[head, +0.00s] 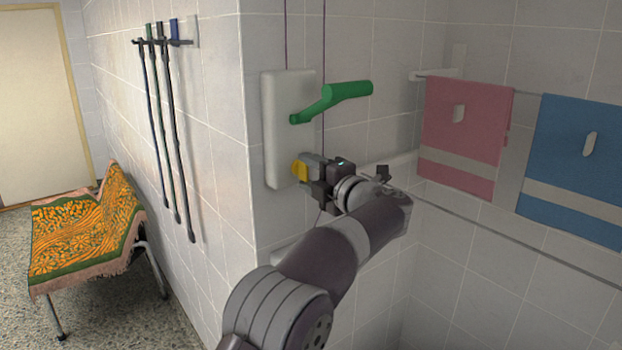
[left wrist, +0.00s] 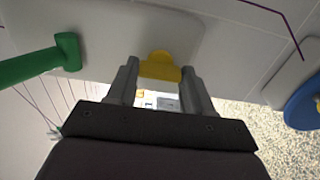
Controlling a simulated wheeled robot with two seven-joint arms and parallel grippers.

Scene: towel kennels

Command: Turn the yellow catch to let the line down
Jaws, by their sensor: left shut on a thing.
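The yellow catch (head: 300,171) sits low on a white wall plate (head: 280,115). My left gripper (head: 304,168) is shut on the catch. In the left wrist view the catch (left wrist: 160,68) shows between the two fingers (left wrist: 157,80), with its rounded end beyond them. A green crank handle (head: 335,98) is on the same plate above the catch, pointing up to the right; it also shows in the left wrist view (left wrist: 40,62). A thin purple line (head: 286,40) runs up from the plate. My right gripper does not show.
A pink towel (head: 465,125) and a blue towel (head: 580,160) hang at the right, with a thin line running below them. Several leads hang from a rack (head: 165,41) on the left wall. A bench with an orange patterned cloth (head: 85,220) stands at the left.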

